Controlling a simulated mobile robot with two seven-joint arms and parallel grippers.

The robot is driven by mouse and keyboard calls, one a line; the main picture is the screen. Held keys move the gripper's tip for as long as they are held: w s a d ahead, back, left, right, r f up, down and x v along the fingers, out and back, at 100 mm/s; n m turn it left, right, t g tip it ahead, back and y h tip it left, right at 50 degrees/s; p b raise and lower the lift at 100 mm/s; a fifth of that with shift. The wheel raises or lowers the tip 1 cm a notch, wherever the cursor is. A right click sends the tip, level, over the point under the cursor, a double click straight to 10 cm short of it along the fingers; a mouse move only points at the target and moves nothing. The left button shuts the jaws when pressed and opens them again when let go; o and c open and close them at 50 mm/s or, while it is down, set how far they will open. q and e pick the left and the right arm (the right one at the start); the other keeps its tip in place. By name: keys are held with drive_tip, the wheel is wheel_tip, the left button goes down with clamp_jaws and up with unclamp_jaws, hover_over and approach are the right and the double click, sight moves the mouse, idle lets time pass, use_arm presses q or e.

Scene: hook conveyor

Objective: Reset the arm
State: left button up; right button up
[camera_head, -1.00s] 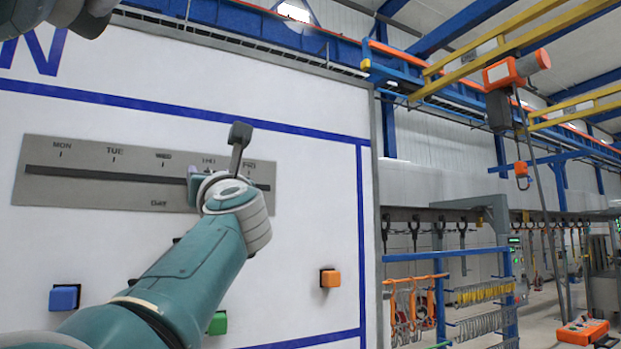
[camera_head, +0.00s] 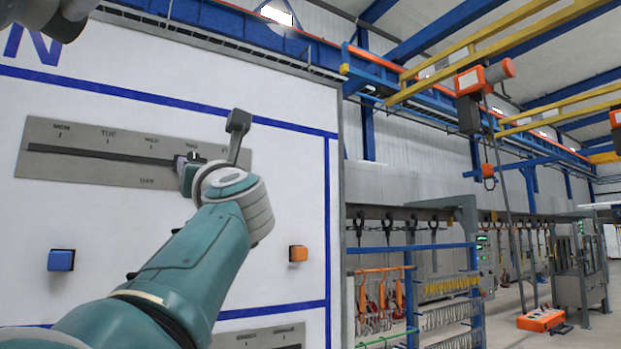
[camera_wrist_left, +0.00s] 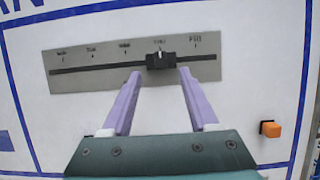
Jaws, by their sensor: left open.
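My left arm reaches up from the lower left in the head view. Its gripper (camera_head: 187,173) is in front of a grey slider panel with day labels on a white wall. In the left wrist view, the gripper's two purple fingers are apart with nothing between them (camera_wrist_left: 158,80). Their tips are just below the black slider knob (camera_wrist_left: 160,62), which stands at the THU mark on the panel (camera_wrist_left: 90,82). I cannot tell whether the tips touch the knob. In the head view the wrist partly covers the panel's right part. My right gripper does not show.
A blue button (camera_head: 61,260) and an orange button (camera_head: 298,254) stick out of the wall below the panel. A second grey panel (camera_head: 262,338) shows at the bottom. To the right are hook racks (camera_head: 440,287) and an orange hoist (camera_head: 484,78) under yellow beams.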

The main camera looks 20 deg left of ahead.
use_arm(q)
drive_tip(key=shift+w, duration=0.1)
drive_tip(key=s+d+f+n+t+h, duration=0.1)
drive_tip(key=s+d+f+n+h, duration=0.1)
drive_tip(key=d+f+n+h, duration=0.75)
drive_tip(key=s+d+f+n+t+h, duration=0.1)
drive_tip(key=s+d+f+n+h, duration=0.3)
drive_tip(key=n, duration=1)
drive_tip(key=d+f+n+t+h, duration=0.1)
drive_tip(key=d+f+n+h, duration=0.4)
drive_tip(key=f+n+h, duration=0.55)
drive_tip(key=s+f+m+g+y, duration=0.3)
drive_tip(key=s+f+m+g, duration=0.4)
drive_tip(key=s+f, duration=0.6)
drive_tip(key=s+a+f+m+g+y+p, duration=0.15)
drive_tip(key=s+g, duration=0.25)
drive_tip(key=s, duration=0.5)
drive_tip(key=s+a+f+m+g+y, duration=0.2)
drive_tip(key=s+a+f+g, duration=0.1)
drive_tip(key=s, duration=0.5)
wheel_tip(320, 180, up, 17)
drive_tip(key=p, duration=1.7)
drive_tip(key=shift+w+d, duration=0.3)
